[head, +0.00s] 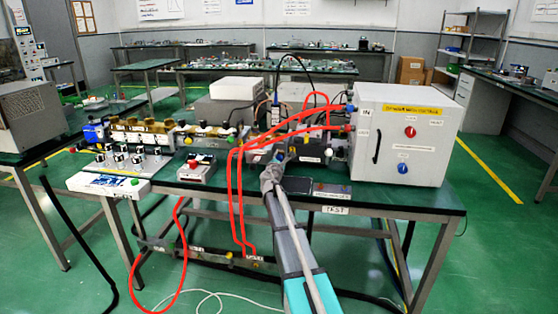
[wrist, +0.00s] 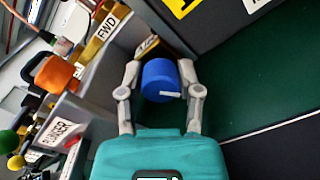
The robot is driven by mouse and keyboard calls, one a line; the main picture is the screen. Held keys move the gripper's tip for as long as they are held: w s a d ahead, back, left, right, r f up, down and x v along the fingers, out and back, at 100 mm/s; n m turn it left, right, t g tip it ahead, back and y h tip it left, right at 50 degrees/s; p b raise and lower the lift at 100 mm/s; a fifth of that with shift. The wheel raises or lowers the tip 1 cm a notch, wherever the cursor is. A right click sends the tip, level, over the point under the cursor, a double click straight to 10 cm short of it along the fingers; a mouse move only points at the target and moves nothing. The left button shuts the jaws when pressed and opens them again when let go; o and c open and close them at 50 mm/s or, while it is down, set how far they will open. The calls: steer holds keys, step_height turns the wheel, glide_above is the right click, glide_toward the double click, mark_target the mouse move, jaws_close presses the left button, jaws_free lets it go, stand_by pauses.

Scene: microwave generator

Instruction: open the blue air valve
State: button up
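The blue air valve (wrist: 160,78) is a round blue knob with a short white bar across its lower face, seen in the wrist view. My gripper (wrist: 162,74) has one grey finger on each side of this knob, with little or no gap. I cannot tell whether the fingers press on it. In the head view my gripper (head: 271,174) reaches the equipment in the middle of the green table (head: 450,198), and my arm hides part of what it works on there.
An orange knob (wrist: 57,74) and a "FWD" label (wrist: 106,29) sit left of the fingers. A white box (head: 415,130) stands at the table's right. Red cables (head: 237,190) hang left of my arm. A red-button box (head: 199,170) stands further left.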

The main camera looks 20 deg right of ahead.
steer(key=o, duration=0.4)
steer(key=shift+c, duration=0.2)
steer(key=shift+a+m, duration=0.1)
steer(key=shift+m, duration=0.2)
